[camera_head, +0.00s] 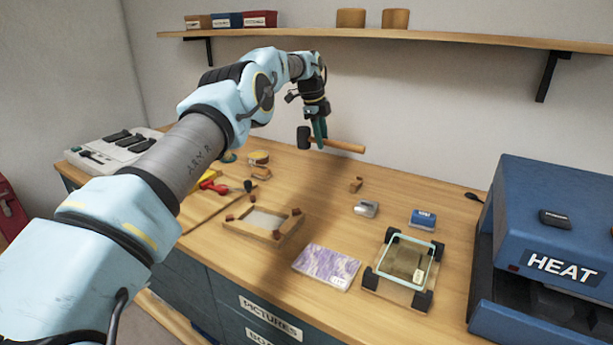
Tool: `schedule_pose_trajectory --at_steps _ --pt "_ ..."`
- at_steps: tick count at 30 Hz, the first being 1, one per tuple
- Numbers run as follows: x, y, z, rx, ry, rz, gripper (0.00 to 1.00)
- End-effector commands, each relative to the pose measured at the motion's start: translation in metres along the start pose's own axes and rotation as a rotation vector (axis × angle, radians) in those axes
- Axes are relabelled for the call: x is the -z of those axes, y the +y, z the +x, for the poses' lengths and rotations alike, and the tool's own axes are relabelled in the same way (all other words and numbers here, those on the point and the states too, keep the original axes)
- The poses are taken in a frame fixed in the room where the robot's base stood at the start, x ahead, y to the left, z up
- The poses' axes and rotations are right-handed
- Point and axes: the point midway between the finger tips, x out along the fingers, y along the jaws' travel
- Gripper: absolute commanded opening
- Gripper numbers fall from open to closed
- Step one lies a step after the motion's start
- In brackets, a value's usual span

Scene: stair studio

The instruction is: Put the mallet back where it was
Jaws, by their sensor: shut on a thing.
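The mallet (338,145) has a dark head at the left and a light wooden handle that points right. My gripper (319,140) is shut on the mallet's handle close to the head. It holds the mallet roughly level, apparently above the back of the wooden workbench (415,185). The fingertips are partly hidden around the handle. No marked place for the mallet can be made out.
A wooden frame with dark corners (285,228), a purple marbled pad (318,256) and a clamped frame (375,277) lie along the front. A blue HEAT press (570,225) stands right. A shelf (450,40) runs above. Bench behind the small blocks is clear.

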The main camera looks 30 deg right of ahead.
Motion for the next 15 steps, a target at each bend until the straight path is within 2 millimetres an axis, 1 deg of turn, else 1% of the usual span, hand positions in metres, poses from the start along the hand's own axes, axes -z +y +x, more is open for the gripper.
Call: schedule_pose_trajectory --at_steps 2,9,15 --pt "0.001 0.002 0.008 -0.003 0.002 0.006 0.0" --pt "-0.004 0.011 0.047 -0.002 0.002 0.006 0.0" --pt "-0.005 0.014 0.061 0.0 0.001 0.006 0.0"
